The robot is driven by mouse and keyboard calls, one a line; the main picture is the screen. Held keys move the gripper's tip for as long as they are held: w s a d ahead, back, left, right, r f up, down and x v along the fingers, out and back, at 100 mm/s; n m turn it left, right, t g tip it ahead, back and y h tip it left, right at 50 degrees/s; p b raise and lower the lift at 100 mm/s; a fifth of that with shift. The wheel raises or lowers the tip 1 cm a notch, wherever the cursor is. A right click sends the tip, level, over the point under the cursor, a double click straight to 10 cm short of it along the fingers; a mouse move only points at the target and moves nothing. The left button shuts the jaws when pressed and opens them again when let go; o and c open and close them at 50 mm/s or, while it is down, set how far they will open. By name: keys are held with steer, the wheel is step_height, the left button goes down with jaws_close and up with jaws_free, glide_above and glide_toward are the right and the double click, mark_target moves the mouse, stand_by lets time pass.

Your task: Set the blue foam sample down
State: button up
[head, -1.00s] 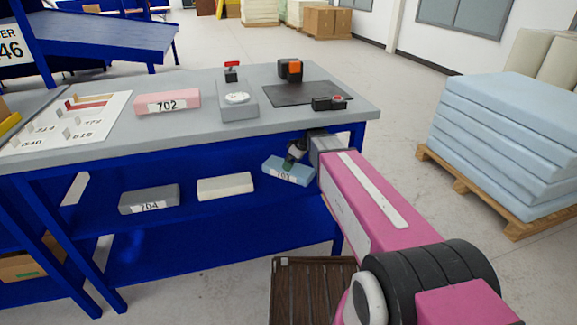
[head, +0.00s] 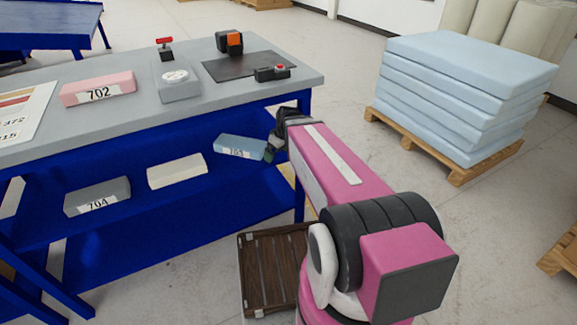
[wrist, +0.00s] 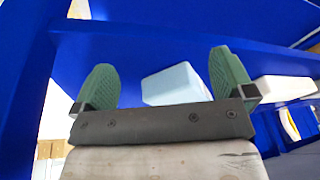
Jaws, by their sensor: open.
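The blue foam sample (head: 240,147), labelled with a number that looks like 703, lies on the blue lower shelf (head: 125,208) near its right end, slightly angled. My gripper (head: 270,149) is just right of the sample in the head view, with its fingers near the sample's right end. In the wrist view, the green fingers of my gripper (wrist: 165,68) stand wide apart and empty. The pale blue sample (wrist: 174,84) shows beyond them, between the fingers in the picture and apart from both.
A white block (head: 177,171) and a grey block (head: 97,197) lie left along the shelf. A pink block (head: 97,89), a scale (head: 178,85) and a dark mat (head: 245,66) are on the tabletop (head: 140,118). A blue table leg (head: 299,165) stands close to my arm.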

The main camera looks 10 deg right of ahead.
steer(key=s+d+f+m+g+h, duration=0.1)
steer(key=s+d+f+m+h, duration=0.1)
steer(key=s+m, duration=0.6)
steer(key=s+d+f, duration=0.1)
steer(key=d, duration=0.1)
steer(key=shift+d+f+h, duration=0.25)
steer(key=shift+d+h, duration=0.05)
steer(key=shift+d, duration=0.1)
steer(key=shift+s, duration=0.1)
stand_by(0.3)
